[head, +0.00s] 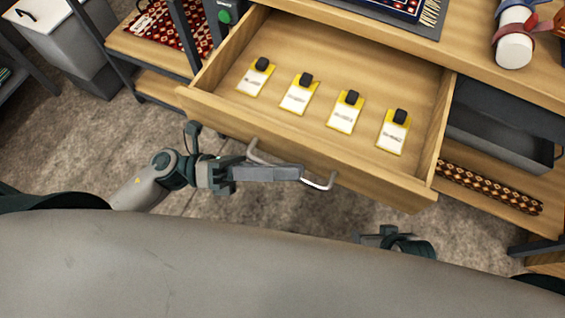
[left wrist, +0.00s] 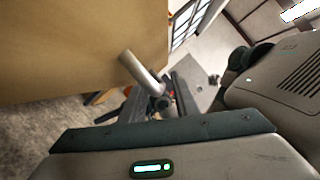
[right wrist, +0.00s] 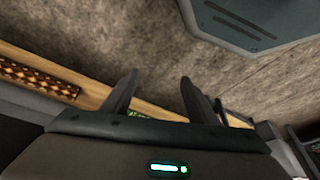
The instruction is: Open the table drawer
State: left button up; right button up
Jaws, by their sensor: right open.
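The wooden table drawer (head: 300,136) is pulled well out from the table. Its grey bar handle (head: 331,181) is on the front panel and also shows in the left wrist view (left wrist: 142,72). My left gripper (head: 285,173) is at the handle, and the bar passes between its fingers (left wrist: 160,100); they look closed on it, though the contact is partly hidden. My right gripper (head: 376,236) is low, in front of the drawer's right part and apart from it. Its fingers are spread and empty in the right wrist view (right wrist: 158,85).
Several yellow-edged tags with black clips, one of them (head: 345,112), lie in the drawer. A white roll with straps (head: 514,48) and a framed patterned piece (head: 405,10) are on the tabletop. A grey bin (head: 500,135) sits under it at right. Carpeted floor lies below.

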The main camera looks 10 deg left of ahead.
pick_arm(q)
jog(key=shift+a, duration=0.1)
jog(key=shift+a+f, duration=0.2)
jog(key=shift+a, duration=0.25)
jog(key=b+v, duration=0.2)
jog(key=v, duration=1.4)
jog(key=shift+a+b, duration=0.15)
jog(key=shift+b, duration=0.25)
pick_arm(e)
jog(key=w+a, duration=0.1)
jog(key=a+t+y, duration=0.1)
jog(key=w+a+t, duration=0.1)
jog(key=shift+w+a+r, duration=0.15)
jog(key=shift+w+a, duration=0.15)
pick_arm(q)
jog(key=shift+r, duration=0.1)
pick_arm(e)
jog(key=shift+s, duration=0.15)
pick_arm(q)
jog(key=shift+a, duration=0.1)
pick_arm(e)
jog(key=shift+a, duration=0.15)
